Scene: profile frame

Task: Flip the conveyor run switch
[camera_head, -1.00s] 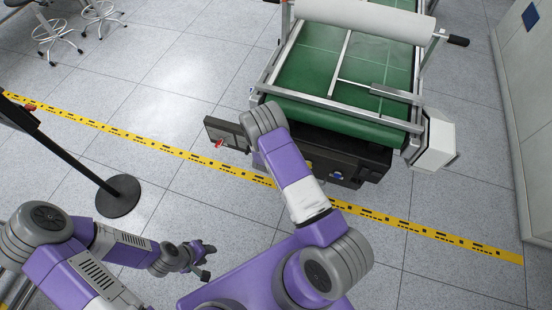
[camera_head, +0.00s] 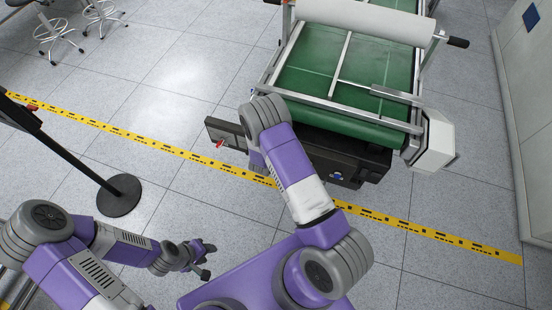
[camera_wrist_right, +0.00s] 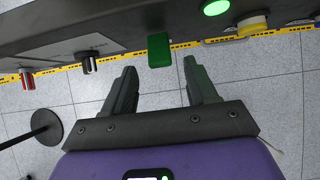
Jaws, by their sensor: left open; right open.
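The conveyor's dark control panel (camera_head: 226,133) is on the near end of the conveyor, partly covered by my right arm. In the right wrist view the panel (camera_wrist_right: 120,27) runs across the top. A green block-like switch (camera_wrist_right: 159,50) sticks out from it, between and just beyond the fingertips of my right gripper (camera_wrist_right: 160,70). That gripper is open and empty, with no clear contact. Its fingers are hidden in the head view. My left gripper (camera_head: 207,262) is open and empty over the floor, far from the panel.
A black-and-silver knob (camera_wrist_right: 88,63) and a red knob (camera_wrist_right: 28,79) are left of the green switch. A lit green button (camera_wrist_right: 215,7) and a yellow button (camera_wrist_right: 252,24) are to its right. A black post base (camera_head: 119,196) stands at the left.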

